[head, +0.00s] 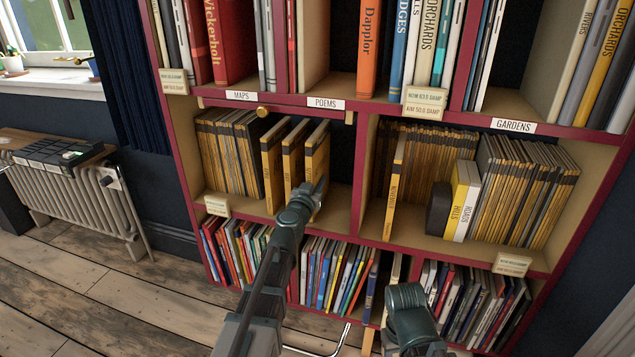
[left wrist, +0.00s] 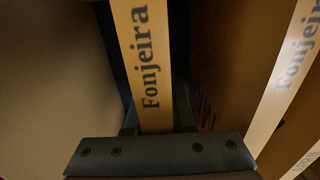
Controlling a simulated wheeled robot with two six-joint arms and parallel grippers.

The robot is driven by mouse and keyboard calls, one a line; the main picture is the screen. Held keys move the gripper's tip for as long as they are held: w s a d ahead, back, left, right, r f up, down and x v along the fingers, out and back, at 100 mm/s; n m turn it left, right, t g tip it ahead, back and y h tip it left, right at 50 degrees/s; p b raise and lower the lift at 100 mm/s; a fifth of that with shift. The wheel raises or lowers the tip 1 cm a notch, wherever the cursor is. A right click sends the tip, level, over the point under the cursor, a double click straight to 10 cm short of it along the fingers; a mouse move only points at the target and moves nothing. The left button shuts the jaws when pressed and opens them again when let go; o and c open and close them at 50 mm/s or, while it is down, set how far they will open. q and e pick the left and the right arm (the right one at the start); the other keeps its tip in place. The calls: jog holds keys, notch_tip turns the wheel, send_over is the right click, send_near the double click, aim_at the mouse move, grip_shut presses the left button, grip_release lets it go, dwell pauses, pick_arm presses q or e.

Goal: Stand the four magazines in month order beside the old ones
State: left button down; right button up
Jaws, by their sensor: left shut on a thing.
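My left gripper (head: 318,190) is shut on a yellow-spined magazine (head: 319,148) in the left middle compartment. In the left wrist view its spine (left wrist: 147,60) reads "Fonjeira" between the fingers. Two similar magazines (head: 294,155) (head: 272,168) stand to its left, with small gaps between them. One of them shows beside it in the left wrist view (left wrist: 285,85). A tight row of old magazines (head: 228,150) stands farther left. Another single yellow magazine (head: 396,185) stands at the left of the right middle compartment. Part of my right arm shows at the bottom, its gripper out of view.
The divider (head: 362,165) stands right of the held magazine. More old magazines (head: 525,185), a dark block (head: 438,212) and two books, "Hills" (head: 459,200) and "Roads" (head: 472,205), fill the right compartment. A brass knob (head: 262,112) sticks out above the left compartment.

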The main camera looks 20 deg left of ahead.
pick_arm(q)
jog(key=shift+f+b, duration=0.3)
dwell(0.4)
jog(key=c, duration=0.7)
grip_release()
jog(key=shift+s, duration=0.15)
jog(key=shift+s+a, duration=0.2)
jog(key=shift+s, duration=4.2)
